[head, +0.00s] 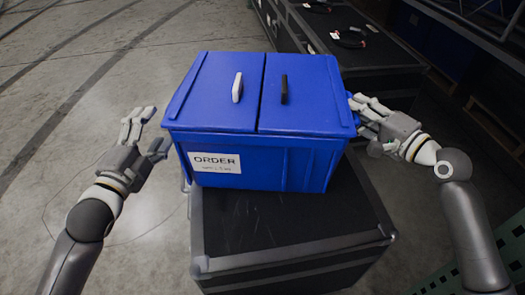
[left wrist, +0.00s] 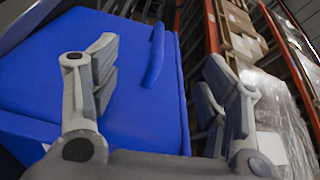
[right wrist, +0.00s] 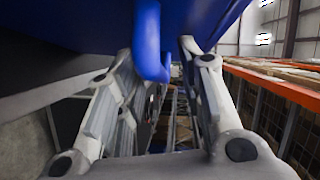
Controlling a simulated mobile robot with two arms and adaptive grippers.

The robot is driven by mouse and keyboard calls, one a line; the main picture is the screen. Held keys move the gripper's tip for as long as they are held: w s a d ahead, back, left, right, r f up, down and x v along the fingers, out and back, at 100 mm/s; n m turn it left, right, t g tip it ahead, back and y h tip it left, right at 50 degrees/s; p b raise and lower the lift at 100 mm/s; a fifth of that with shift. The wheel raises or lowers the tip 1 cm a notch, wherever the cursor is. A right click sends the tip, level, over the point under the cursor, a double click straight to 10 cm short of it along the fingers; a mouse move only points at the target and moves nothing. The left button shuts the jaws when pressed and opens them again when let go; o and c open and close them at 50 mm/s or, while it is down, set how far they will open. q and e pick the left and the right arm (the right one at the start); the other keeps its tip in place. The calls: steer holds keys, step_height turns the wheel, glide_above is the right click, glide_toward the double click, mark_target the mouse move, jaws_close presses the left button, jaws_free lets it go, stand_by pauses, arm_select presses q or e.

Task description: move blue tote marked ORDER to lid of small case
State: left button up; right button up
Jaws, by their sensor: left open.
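The blue tote (head: 262,165) with a white ORDER label (head: 215,162) sits upright on a black case (head: 285,215). Its two-part lid is shut, with one white and one black handle on top. My left gripper (head: 146,130) is open and empty, left of the tote and apart from it. In the left wrist view the tote (left wrist: 60,75) and its blue side handle (left wrist: 156,55) show beyond the fingers. My right gripper (head: 368,112) is at the tote's right side. In the right wrist view its fingers stand either side of a blue side handle (right wrist: 150,40); firm contact is unclear.
A longer dark case (head: 365,55) with cables on its lid stands behind at the right. Nothing in view is labelled as the small case. Shelving (head: 480,30) lines the far right. The concrete floor (head: 70,120) at the left is clear.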

arm_select(q)
steer(key=shift+s+a, duration=0.2)
steer(key=shift+s, duration=1.15)
arm_select(e)
steer(key=o, duration=0.8)
steer(key=shift+r, duration=0.1)
arm_select(q)
steer(key=shift+f, duration=0.1)
arm_select(e)
step_height(320, 180, up, 10)
steer(key=shift+d, duration=0.1)
